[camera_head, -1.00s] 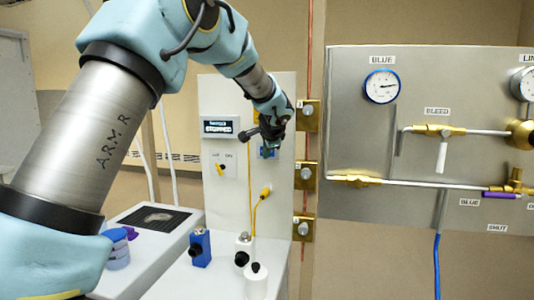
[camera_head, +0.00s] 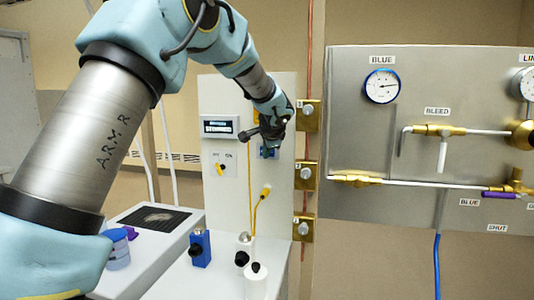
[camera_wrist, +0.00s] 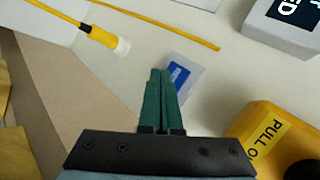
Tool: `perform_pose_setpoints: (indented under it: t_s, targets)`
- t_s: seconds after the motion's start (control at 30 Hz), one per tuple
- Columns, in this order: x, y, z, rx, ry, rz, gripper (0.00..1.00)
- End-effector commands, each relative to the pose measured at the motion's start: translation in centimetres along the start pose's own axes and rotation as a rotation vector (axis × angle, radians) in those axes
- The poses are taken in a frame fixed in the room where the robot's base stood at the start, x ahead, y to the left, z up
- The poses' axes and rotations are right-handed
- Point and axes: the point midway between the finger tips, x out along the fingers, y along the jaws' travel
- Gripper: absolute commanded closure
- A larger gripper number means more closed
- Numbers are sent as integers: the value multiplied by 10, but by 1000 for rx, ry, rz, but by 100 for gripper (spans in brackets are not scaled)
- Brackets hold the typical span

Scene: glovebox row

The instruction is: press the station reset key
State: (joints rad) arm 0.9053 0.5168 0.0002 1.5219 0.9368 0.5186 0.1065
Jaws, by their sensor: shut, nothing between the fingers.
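The blue key (camera_wrist: 179,75) sits on a pale plate on the white station panel (camera_head: 225,95). I take it for the reset key; its marking is too small to read. It also shows in the head view (camera_head: 269,153), partly behind my gripper. My gripper (camera_wrist: 160,73) is shut and empty, its green fingertips overlapping the left edge of the key's plate in the wrist view. I cannot tell whether they touch it. The station display (camera_head: 218,127) is lit, its large word hard to read and ending in "ED" in the wrist view.
A yellow box (camera_wrist: 262,135) labelled "PULL O…" lies close to my fingers. A yellow cable plug (camera_wrist: 105,36) and a rotary switch (camera_head: 221,170) are on the panel. Brass plates (camera_head: 306,177) and a steel gauge panel (camera_head: 350,120) stand to the right.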

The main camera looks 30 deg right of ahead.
Motion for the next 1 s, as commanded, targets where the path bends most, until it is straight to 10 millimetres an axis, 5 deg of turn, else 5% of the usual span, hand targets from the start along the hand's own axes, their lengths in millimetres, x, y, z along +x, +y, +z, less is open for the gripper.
perform_pose_setpoints:
  t_s: [1.0]
  targets:
    - [6, -5, -5, 0, 0, 0, 100]
